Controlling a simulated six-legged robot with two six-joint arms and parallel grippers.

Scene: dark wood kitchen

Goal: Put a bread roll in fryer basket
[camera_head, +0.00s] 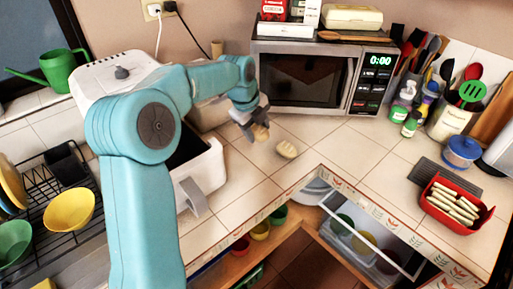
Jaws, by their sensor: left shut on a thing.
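My left gripper (256,128) is shut on a tan bread roll (261,133), held above the tiled counter in front of the microwave. A second bread roll (287,149) lies on the counter just right of the gripper. The white fryer (115,68) stands at the left, with its basket (213,172) pulled out toward the front and its handle (193,197) facing forward. My left arm passes in front of the fryer and hides part of the basket's dark inside. My right gripper is not in view.
A microwave (308,78) stands at the back. A dish rack with a yellow bowl (69,209) is at the left. A red container (456,206) with pale sticks is at the right. Below the counter is an open drawer (366,243). The counter between basket and roll is clear.

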